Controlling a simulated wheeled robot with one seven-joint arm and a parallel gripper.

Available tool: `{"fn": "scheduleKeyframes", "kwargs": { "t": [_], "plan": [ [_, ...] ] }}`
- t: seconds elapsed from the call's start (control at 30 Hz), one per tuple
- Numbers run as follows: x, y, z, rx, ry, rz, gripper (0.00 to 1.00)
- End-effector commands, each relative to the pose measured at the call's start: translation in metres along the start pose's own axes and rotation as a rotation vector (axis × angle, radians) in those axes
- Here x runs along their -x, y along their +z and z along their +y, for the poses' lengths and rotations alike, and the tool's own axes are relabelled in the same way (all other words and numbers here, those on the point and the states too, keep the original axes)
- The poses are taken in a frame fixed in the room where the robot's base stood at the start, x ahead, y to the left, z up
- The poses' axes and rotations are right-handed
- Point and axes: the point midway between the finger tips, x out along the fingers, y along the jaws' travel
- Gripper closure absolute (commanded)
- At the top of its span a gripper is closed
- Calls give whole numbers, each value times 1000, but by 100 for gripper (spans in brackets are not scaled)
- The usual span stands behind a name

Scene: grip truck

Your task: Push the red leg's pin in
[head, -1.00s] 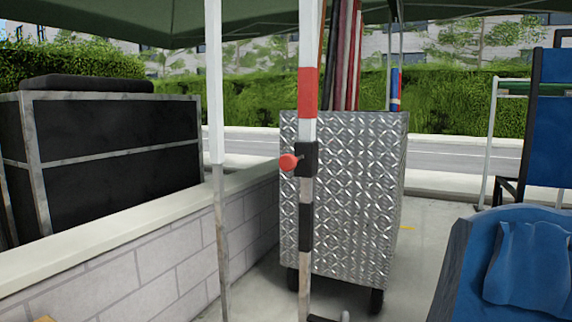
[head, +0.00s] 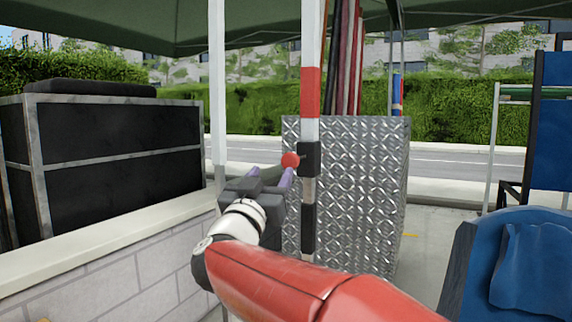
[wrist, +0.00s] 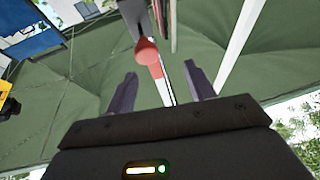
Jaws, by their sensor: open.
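The red leg (head: 310,92) is a white canopy pole with a red band, standing upright in the middle of the head view. Its pin has a round red knob (head: 290,160) that sticks out to the left of a black collar (head: 309,160) below the band. My gripper (head: 270,171) is open and empty, just left of and below the knob, its purple fingers pointing toward it. In the wrist view the knob (wrist: 147,51) shows beyond the fingertips (wrist: 158,70), between them and nearer the left one. I cannot tell whether anything touches.
A second white pole (head: 217,90) stands to the left, close to my arm. A diamond-plate metal cart (head: 365,200) stands behind the red leg. A low block wall (head: 110,270) runs at the left, and a blue chair (head: 530,265) is at the right.

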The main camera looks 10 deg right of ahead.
Motion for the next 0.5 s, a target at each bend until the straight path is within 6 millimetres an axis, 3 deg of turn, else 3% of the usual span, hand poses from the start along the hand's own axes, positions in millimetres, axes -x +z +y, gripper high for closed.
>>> {"fn": "scheduleKeyframes", "kwargs": {
  "t": [0.27,0.5],
  "plan": [
    [-8,5,9,37,145,-9,46],
    [-46,5,15,38,144,-8,46]
  ]
}}
